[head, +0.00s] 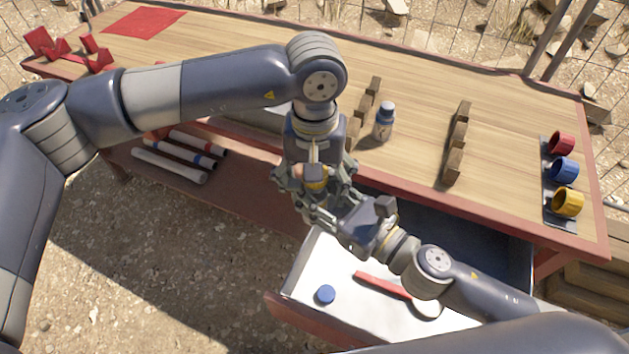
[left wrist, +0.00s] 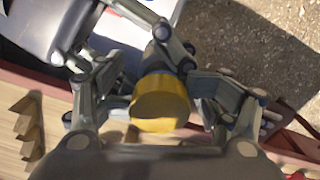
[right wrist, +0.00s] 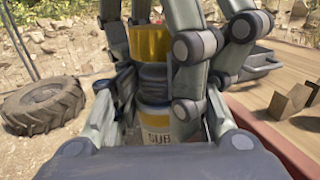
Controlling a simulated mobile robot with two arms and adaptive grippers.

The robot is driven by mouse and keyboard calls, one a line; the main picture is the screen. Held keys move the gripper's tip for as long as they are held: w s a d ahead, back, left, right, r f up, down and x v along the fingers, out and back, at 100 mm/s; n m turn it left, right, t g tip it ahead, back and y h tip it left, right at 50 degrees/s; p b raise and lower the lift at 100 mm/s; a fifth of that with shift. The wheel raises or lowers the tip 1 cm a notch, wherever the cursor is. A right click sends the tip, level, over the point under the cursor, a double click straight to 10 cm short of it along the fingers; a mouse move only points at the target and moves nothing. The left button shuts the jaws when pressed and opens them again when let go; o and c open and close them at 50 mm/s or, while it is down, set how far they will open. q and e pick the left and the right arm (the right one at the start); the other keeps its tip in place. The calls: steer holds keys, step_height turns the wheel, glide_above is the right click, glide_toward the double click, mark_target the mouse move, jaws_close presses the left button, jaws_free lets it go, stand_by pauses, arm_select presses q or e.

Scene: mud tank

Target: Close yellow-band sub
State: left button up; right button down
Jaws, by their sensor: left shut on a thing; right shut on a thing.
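The yellow-band sub is a white cylinder (right wrist: 157,138) with a yellow band and "SUB" lettering in the right wrist view. My right gripper (head: 328,208) is shut around its body. A yellow cap (right wrist: 150,42) is above it, in line with the sub, and also shows in the left wrist view (left wrist: 160,105). My left gripper (head: 316,180) is shut on this cap. A dark neck (right wrist: 152,78) shows between cap and yellow band; how far the cap sits on it I cannot tell. In the head view the grippers mostly hide the sub.
A rack (head: 546,183) at the table's right carries red, blue and yellow cups. A bottle (head: 384,121) stands near notched wooden racks (head: 459,140). Banded white tubes (head: 170,165) lie left.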

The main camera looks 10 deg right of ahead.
arm_select(q)
steer(key=shift+s+a+f, duration=0.15)
steer(key=shift+s+f, duration=0.1)
steer(key=shift+f, duration=0.1)
